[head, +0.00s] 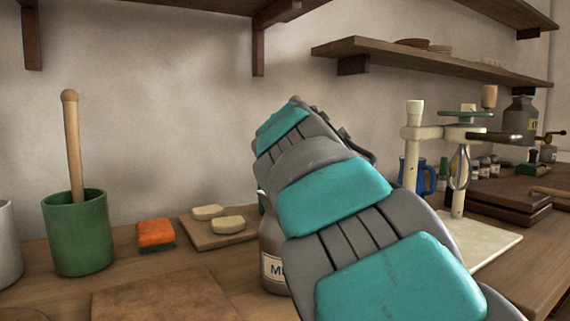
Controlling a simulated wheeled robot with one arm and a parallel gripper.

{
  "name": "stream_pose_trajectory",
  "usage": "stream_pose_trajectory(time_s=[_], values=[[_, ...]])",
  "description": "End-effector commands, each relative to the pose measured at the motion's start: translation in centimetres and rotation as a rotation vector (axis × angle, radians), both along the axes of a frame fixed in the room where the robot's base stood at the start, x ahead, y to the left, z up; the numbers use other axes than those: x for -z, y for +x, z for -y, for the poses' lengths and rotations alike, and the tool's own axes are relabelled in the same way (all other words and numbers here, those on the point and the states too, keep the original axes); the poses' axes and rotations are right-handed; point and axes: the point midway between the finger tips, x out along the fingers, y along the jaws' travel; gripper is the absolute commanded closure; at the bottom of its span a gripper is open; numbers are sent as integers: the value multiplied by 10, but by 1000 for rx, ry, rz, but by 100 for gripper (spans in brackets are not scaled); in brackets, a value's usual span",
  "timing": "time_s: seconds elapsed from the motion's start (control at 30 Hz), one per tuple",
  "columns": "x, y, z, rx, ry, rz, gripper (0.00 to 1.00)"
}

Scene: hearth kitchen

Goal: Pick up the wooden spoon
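A wooden handle (72,145) with a rounded top stands nearly upright in a green pot (82,235) at the left. Its lower end is hidden inside the pot, so I cannot tell whether it is the wooden spoon. No spoon bowl is clearly visible. My grey and teal arm crosses the middle of the view, and its links hide most of my gripper (347,138). Only some dark grey parts show near the arm's far end. A small brown tip (296,99) shows just above that end; I cannot tell what it belongs to or whether I hold it.
An orange sponge (156,233) and a small board (203,239) with two pale soap-like pieces lie right of the pot. A labelled jar (270,266) is partly behind my arm. A cream press stand (411,150) is at right. Shelves (420,62) hang above.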

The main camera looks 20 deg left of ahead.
Motion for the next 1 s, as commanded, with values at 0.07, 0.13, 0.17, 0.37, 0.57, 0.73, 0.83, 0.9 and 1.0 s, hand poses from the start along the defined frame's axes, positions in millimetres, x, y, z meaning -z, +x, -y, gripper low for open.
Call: stream_pose_trajectory(time_s=[0.07, 0.13, 0.17, 0.37, 0.57, 0.73, 0.83, 0.9, 1.0], values=[[0, 0, 0, 0, 0, 0, 62], [0, 0, 0, 0, 0, 0, 70], [0, 0, 0, 0, 0, 0, 73], [0, 0, 0, 0, 0, 0, 96], [0, 0, 0, 0, 0, 0, 100], [0, 0, 0, 0, 0, 0, 100], [0, 0, 0, 0, 0, 0, 100], [0, 0, 0, 0, 0, 0, 100], [-3, 0, 1, 0, 0, 0, 100]])
